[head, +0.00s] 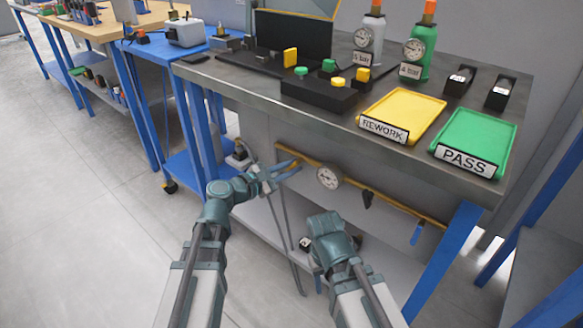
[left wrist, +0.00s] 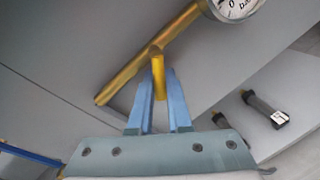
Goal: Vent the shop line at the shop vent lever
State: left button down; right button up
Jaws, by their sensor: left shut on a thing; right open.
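A yellow pipe (head: 395,203) runs under the front of the workbench, with a round white gauge (head: 328,176) on it. My left gripper (head: 287,168) is at the pipe's left end, left of the gauge. In the left wrist view its blue fingers (left wrist: 160,98) are shut on a short yellow lever (left wrist: 157,75) that sticks out from the pipe. No label on this lever is readable. A blue lever (head: 416,234) hangs near the pipe's right end, and a dark handle (head: 367,200) hangs between it and the gauge. My right gripper (head: 316,276) is low before the shelf, mostly hidden by its wrist.
The bench top above holds a yellow REWORK tray (head: 425,108), a green PASS tray (head: 485,132), a black button box (head: 320,95) and two gauged bottles. A lower shelf (head: 270,215) lies under the pipe. Open floor (head: 80,220) is at the left.

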pick_arm(q)
jog(key=c, duration=0.9)
grip_release()
jog(key=shift+o, duration=0.2)
